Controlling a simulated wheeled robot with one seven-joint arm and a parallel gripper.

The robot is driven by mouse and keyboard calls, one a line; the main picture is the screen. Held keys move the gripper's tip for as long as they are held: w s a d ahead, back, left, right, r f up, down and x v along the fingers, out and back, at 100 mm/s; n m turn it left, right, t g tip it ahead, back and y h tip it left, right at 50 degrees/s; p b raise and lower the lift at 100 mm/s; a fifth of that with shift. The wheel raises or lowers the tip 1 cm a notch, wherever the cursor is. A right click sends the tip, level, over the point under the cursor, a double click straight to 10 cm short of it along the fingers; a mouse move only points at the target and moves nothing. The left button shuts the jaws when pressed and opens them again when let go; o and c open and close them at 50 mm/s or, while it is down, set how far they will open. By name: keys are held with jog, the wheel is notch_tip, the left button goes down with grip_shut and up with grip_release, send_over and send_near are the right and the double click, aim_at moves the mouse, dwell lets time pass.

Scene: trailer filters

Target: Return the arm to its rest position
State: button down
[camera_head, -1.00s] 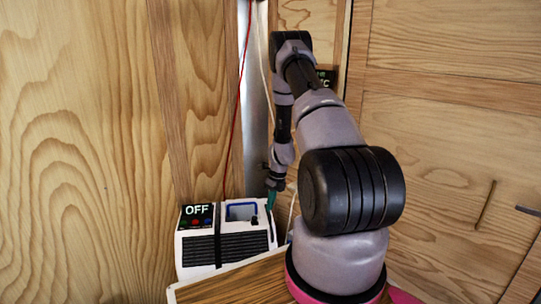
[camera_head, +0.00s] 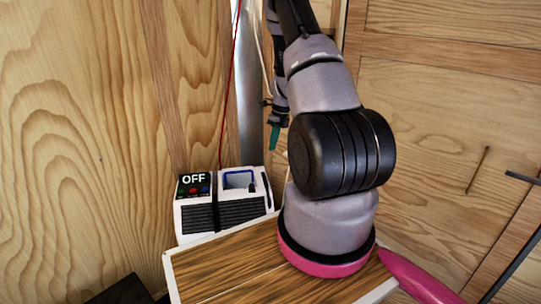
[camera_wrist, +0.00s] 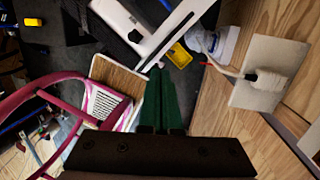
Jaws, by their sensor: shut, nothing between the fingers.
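My gripper (camera_head: 273,138) shows in the head view at the end of my arm, with teal fingertips pointing down. It hangs in the air above and a little right of a white filter unit. In the wrist view my gripper (camera_wrist: 160,72) shows two dark green fingers shut together with nothing held. My arm rises from a pink-ringed base and folds over at the top, so part of its far links lies hidden behind the near ones.
The white unit (camera_head: 246,210) with a lit OFF display (camera_head: 193,180) stands beside a wooden top (camera_head: 225,270). Wooden walls (camera_head: 80,130) close in at left and right. A red cable (camera_head: 232,80) hangs behind. A yellow object (camera_wrist: 180,55) lies below in the wrist view.

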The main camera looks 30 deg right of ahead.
jog(key=shift+r, duration=0.5)
jog(key=s+a+r+n+t, duration=0.15)
jog(key=a+r+n, duration=0.25)
jog(key=r, duration=0.4)
jog(key=s+a+r+n, duration=0.2)
jog(key=a+r+n, duration=0.2)
jog(key=r, duration=0.5)
jog(key=s+a+r+n+t, duration=0.15)
jog(key=a+r+n, duration=0.25)
jog(key=r, duration=0.4)
jog(key=s+a+r+n+t, duration=0.1)
jog(key=s+a+r+n, duration=0.3)
jog(key=s+r+n, duration=0.3)
jog(key=s+a+r+n+t, duration=0.2)
jog(key=s+a+r+n, duration=0.2)
jog(key=s, duration=1)
notch_tip(320, 180, up, 3)
jog(key=n, duration=0.4)
jog(key=shift+a+n+t, duration=0.25)
jog(key=shift+n+t, duration=0.05)
jog(key=shift+n, duration=0.1)
jog(key=shift+f, duration=0.1)
